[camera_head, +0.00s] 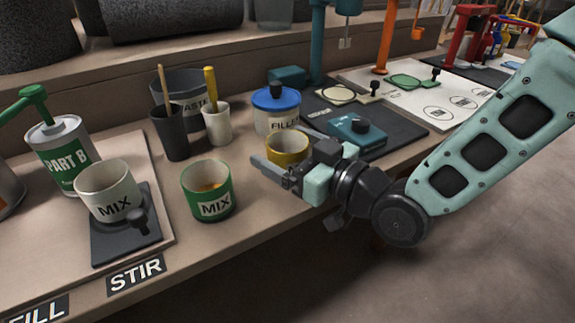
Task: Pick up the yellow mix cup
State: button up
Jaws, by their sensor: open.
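The yellow mix cup (289,142) stands on the bench in front of the blue-lidded filler tub. Its rim and upper wall show, and my gripper hides its lower front. My gripper (279,168) is open, with its dark fingers just in front of the cup, pointing left. I cannot tell whether a finger touches the cup or whether the cup lies between the fingers.
A green mix cup (207,193) stands to the left, and a white mix cup (107,190) sits on a dark stand. The filler tub (277,113) is close behind the yellow cup. A teal device (355,133) lies to its right. Bare bench lies around the green cup.

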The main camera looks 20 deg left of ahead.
jog(key=c, duration=1.1)
jog(key=shift+r, duration=0.1)
notch_tip(320, 180, up, 10)
jog(key=p, duration=0.4)
